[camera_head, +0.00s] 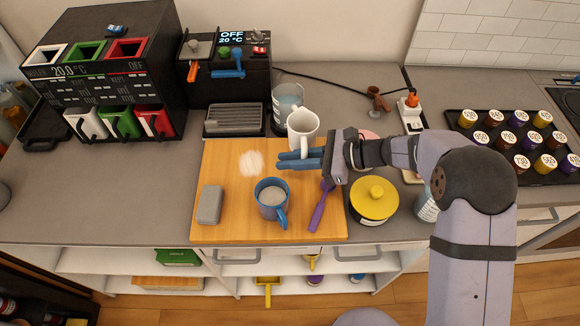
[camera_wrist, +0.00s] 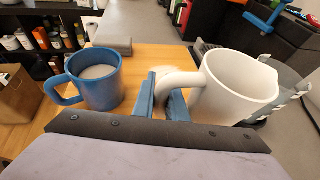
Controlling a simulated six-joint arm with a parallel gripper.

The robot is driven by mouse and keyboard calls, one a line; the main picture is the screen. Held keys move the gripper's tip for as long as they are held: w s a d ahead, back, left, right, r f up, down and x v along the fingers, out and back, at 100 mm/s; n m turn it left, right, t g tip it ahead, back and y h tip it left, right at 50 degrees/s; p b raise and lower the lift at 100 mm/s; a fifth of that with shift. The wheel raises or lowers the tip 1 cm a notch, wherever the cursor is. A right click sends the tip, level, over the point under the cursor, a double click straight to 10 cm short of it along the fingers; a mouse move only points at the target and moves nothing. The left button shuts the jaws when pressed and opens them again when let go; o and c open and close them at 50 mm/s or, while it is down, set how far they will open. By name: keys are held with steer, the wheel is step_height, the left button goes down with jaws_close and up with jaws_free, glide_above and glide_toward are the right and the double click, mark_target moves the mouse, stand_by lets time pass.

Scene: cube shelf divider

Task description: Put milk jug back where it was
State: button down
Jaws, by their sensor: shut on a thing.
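The white milk jug (camera_head: 304,125) is at the back edge of the wooden board (camera_head: 225,225), upright or nearly so. My gripper (camera_head: 287,161) has its blue fingers closed on the jug's handle. In the wrist view the handle of the jug (camera_wrist: 235,88) passes between the fingers of my gripper (camera_wrist: 161,100). I cannot tell whether the jug's base touches a surface. A blue mug (camera_head: 268,196) with pale liquid inside stands upright on the board in front of my gripper. It also shows at left in the wrist view (camera_wrist: 101,90).
A white patch (camera_head: 251,163) lies on the board. A grey block (camera_head: 210,205), a purple utensil (camera_head: 319,207) and a yellow-lidded pot (camera_head: 374,200) are nearby. A clear container (camera_head: 287,97) stands behind the jug, beside the coffee machine (camera_head: 225,75). Counter right of the clear container is fairly clear.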

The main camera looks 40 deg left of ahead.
mark_target(290, 177)
step_height(290, 177, down, 4)
steer(key=shift+r+p, duration=0.25)
steer(key=shift+p, duration=0.3)
steer(key=shift+f, duration=0.2)
steer(key=shift+f, duration=0.1)
steer(key=shift+f, duration=0.15)
steer(key=c, duration=1.8)
jaws_free()
steer(key=shift+o, duration=0.2)
